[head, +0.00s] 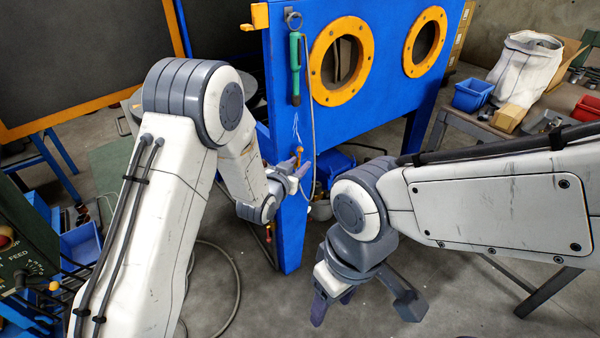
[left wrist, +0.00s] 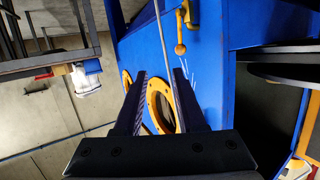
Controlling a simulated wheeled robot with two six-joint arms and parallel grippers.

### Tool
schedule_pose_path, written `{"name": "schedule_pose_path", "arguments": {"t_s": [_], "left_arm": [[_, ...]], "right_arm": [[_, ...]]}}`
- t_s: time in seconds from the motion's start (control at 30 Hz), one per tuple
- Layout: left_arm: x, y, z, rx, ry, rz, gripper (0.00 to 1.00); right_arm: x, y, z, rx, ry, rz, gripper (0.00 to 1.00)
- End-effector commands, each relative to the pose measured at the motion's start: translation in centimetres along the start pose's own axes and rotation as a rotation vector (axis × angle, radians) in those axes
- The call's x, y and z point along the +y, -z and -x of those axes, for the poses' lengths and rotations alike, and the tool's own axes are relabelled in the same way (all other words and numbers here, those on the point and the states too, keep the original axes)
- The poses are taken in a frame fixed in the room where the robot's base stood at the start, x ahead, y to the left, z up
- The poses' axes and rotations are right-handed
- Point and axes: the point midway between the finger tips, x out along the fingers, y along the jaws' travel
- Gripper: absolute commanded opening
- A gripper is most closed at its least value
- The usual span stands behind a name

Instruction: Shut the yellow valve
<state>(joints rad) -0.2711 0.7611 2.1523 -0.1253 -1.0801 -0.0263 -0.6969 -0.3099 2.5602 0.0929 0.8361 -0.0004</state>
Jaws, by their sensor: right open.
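The yellow valve (head: 299,155) is a small lever on the blue cabinet's near post, partly hidden by my left gripper in the head view. In the left wrist view, the yellow lever (left wrist: 181,34) with its round knob lies beyond the fingertips, a little to the right. My left gripper (head: 300,174) is close to the valve, just below it in the head view. Its fingers (left wrist: 158,72) are apart, with nothing held between them. My right gripper (head: 334,302) is open and empty, pointing down above the floor, well away from the valve.
The blue cabinet (head: 390,105) has yellow-ringed ports. A green tool (head: 295,70) hangs on it above the valve, and a thin hose runs down beside it. A bench with a blue bin (head: 473,94) stands right. A control panel (head: 25,250) is at lower left.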

Motion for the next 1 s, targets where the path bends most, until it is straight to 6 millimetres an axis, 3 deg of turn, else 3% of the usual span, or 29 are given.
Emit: {"name": "schedule_pose_path", "arguments": {"t_s": [0.03, 0.23, 0.47, 0.8, 1.0], "left_arm": [[-1.0, -3.0, -1.1, 0.052, 0.014, 0.004, 0.39], [-3.1, -5.4, -2.0, 0.227, 0.041, 0.010, 0.39], [-3.5, -5.0, -3.1, 0.268, 0.046, 0.011, 0.39], [-3.7, -3.5, -9.0, 0.265, 0.045, 0.011, 0.39], [-3.8, -2.9, -11.3, 0.263, 0.045, 0.013, 0.39]], "right_arm": [[0.2, -0.1, -2.3, 0.000, 0.000, 0.000, 0.58], [0.3, -0.2, -4.3, 0.000, 0.000, 0.000, 0.58], [0.3, -0.2, -4.3, 0.001, 0.000, 0.000, 0.58], [0.3, -0.2, -4.5, 0.001, 0.000, 0.000, 0.58], [0.3, -0.2, -4.7, 0.000, 0.000, 0.000, 0.58]]}}
